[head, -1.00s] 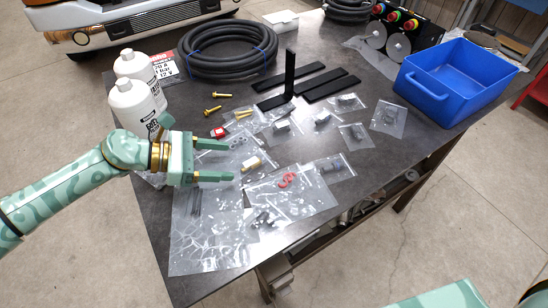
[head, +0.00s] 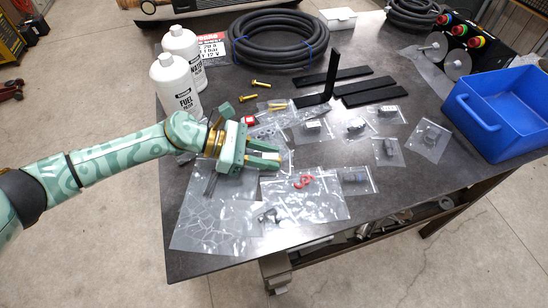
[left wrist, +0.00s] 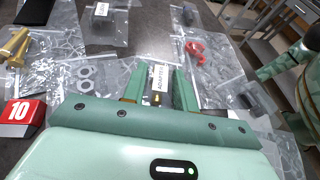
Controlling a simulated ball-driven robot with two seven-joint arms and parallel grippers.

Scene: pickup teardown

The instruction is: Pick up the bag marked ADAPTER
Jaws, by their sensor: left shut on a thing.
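The bag marked ADAPTER (left wrist: 159,74) shows in the left wrist view, with its white label and a brass fitting between my fingers. My left gripper (head: 280,155) is low over the table and shut on this bag. The gripper hides most of the bag in the head view. I cannot tell whether the bag is clear of the table. My right gripper is not in view.
Other clear bags lie close around, one with red parts (head: 302,182) and a large one (head: 205,222) at the front left. White bottles (head: 176,88) stand behind my left arm. A blue bin (head: 497,110) stands at the right.

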